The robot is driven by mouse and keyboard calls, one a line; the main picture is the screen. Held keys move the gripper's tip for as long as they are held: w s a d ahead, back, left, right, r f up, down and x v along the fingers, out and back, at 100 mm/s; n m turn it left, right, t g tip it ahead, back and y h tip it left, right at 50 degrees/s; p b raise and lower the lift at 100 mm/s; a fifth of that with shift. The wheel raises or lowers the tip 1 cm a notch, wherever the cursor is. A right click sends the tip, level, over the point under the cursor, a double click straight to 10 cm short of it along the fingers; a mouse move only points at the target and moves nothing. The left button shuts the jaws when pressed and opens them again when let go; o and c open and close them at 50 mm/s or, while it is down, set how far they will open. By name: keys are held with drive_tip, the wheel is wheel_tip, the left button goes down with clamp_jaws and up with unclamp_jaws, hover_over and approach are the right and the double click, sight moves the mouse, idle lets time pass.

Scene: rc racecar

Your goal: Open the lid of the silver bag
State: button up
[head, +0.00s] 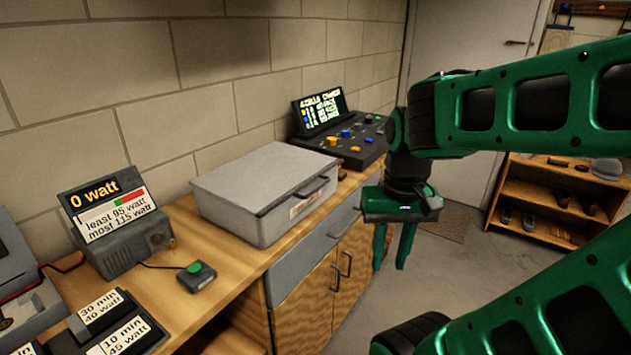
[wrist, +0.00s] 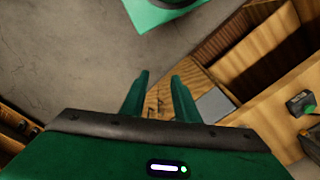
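The silver bag (head: 262,185), a flat grey case, lies on the wooden counter in the head view. Its lid looks closed. A handle (head: 311,187) is on its front side, facing right, above a small label. My gripper (head: 389,266) hangs to the right of the bag, over the floor in front of the cabinet, fingers pointing down and apart from the bag. It also shows in the wrist view (wrist: 159,76), where its two fingers are spread with nothing between them. I cannot make out the bag in the wrist view.
On the wooden counter (head: 240,268), a control panel (head: 347,135) with a screen stands behind the bag. A watt display (head: 115,222) and a green button box (head: 194,277) stand at the left. The cabinet (head: 315,292) has handles sticking out. A shoe shelf (head: 545,205) stands at the right.

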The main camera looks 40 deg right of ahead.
sight(316, 188)
drive_tip(key=w+d+r+m+t, duration=0.1)
drive_tip(key=w+r+m, duration=0.1)
drive_tip(key=w+r, duration=0.45)
drive_tip(key=w+d+r+m, duration=0.1)
drive_tip(key=w+r+m, duration=0.2)
drive_tip(key=w, duration=0.7)
drive_tip(key=w+d+r+m+t, duration=0.15)
drive_tip(key=w+r, duration=0.25)
drive_tip(key=w, duration=0.4)
drive_tip(key=shift+m+g+y, duration=0.3)
drive_tip(key=shift+m+g, duration=0.05)
drive_tip(key=f, duration=0.3)
drive_tip(key=w+f, duration=0.1)
drive_tip(key=f, duration=0.2)
drive_tip(key=w+a+f, duration=0.1)
drive_tip(key=f, duration=0.3)
drive_tip(key=shift+w, duration=0.25)
clamp_jaws()
